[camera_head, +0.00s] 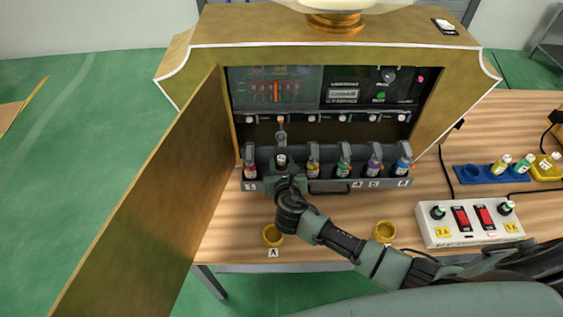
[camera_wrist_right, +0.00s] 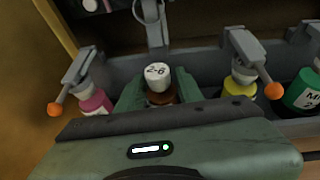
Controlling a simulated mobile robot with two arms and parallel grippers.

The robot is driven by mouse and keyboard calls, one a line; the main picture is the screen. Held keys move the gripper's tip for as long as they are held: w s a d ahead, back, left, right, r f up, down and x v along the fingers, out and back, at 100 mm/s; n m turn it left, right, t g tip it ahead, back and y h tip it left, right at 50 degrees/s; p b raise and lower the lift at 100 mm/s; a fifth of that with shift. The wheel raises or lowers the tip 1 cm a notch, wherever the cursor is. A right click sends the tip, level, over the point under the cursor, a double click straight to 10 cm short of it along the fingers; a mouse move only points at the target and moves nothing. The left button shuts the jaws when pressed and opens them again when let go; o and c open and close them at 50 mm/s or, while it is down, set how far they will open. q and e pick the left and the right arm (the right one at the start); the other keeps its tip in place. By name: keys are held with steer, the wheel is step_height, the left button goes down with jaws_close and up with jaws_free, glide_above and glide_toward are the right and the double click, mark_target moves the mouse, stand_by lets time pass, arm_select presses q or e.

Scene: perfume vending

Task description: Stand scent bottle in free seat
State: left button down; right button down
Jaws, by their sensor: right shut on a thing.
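The scent bottle has a white cap and a brown body; its cap shows in the right wrist view (camera_wrist_right: 157,73) and, small, in the head view (camera_head: 281,159). My right gripper (camera_head: 284,176) is shut on it, with fingers on both sides (camera_wrist_right: 158,92). It is at the second place from the left of the grey rack (camera_head: 328,185) inside the open cabinet. The clamp (camera_head: 281,130) above this place is raised, unlike its neighbours. The bottle looks upright; its base is hidden, so I cannot tell if it touches the seat. My left gripper is out of view.
A pink bottle (camera_wrist_right: 95,103) and a yellow bottle (camera_wrist_right: 238,86) sit close on either side under lowered clamps with orange knobs. The open cabinet door (camera_head: 150,200) stands left. Yellow rings (camera_head: 273,236), a switch box (camera_head: 470,222) and a blue tray (camera_head: 478,174) are on the table.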

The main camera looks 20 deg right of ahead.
steer(key=c, duration=0.9)
jaws_free()
steer(key=shift+r, duration=0.1)
steer(key=shift+s+r, duration=0.15)
steer(key=v, duration=1.1)
steer(key=shift+s+r, duration=0.25)
steer(key=shift+s, duration=0.05)
